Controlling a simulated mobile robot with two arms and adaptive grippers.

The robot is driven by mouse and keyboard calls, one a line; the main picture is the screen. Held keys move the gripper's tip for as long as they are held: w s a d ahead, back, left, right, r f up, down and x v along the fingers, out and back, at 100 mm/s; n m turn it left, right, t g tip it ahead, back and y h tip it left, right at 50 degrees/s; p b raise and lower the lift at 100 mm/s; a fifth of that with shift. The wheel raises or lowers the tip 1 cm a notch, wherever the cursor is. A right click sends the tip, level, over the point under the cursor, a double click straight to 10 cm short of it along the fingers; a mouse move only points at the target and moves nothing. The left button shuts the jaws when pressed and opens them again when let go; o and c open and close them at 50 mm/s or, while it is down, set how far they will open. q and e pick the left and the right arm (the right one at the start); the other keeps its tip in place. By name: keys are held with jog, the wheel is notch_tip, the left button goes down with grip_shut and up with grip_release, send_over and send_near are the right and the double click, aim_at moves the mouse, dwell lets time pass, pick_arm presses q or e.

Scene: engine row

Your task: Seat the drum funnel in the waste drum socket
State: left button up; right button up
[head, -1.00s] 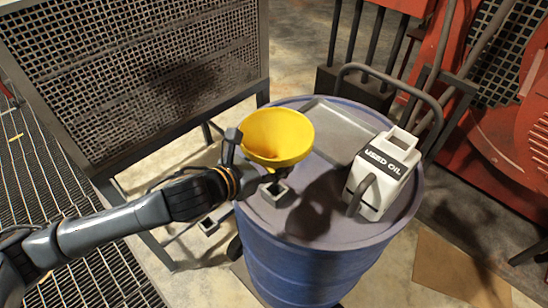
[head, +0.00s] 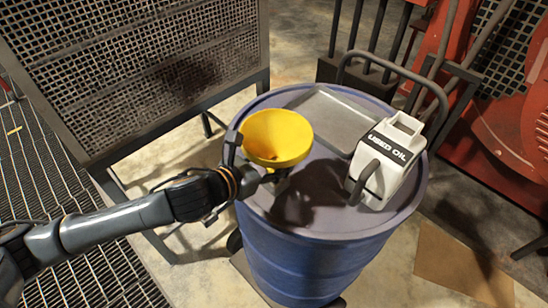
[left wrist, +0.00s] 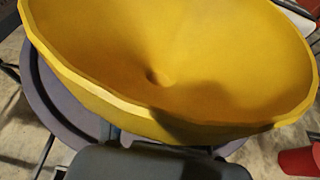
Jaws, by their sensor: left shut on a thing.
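The yellow funnel (head: 280,132) is upright over the left part of the blue waste drum's lid (head: 312,262). My left gripper (head: 252,162) is shut on the funnel at its left side, with one dark finger showing beside the rim and another part below the bowl. The funnel's spout and the drum socket are hidden behind the bowl and gripper, so I cannot tell whether they touch. In the left wrist view the funnel's bowl (left wrist: 210,50) fills most of the picture above my gripper body (left wrist: 155,162). My right gripper is not in view.
A white "USED OIL" can (head: 386,165) stands on the right of the drum lid. A grey tray (head: 325,112) lies at the lid's back. A mesh panel (head: 140,60) stands behind my left arm. Red machinery (head: 505,150) stands at the right.

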pick_arm(q)
jog(key=shift+f+b, duration=0.7)
jog(key=shift+f, duration=1.4)
jog(key=o, duration=1.2)
jog(key=shift+c, duration=0.2)
jog(key=shift+o, duration=0.7)
jog(key=v, duration=1.2)
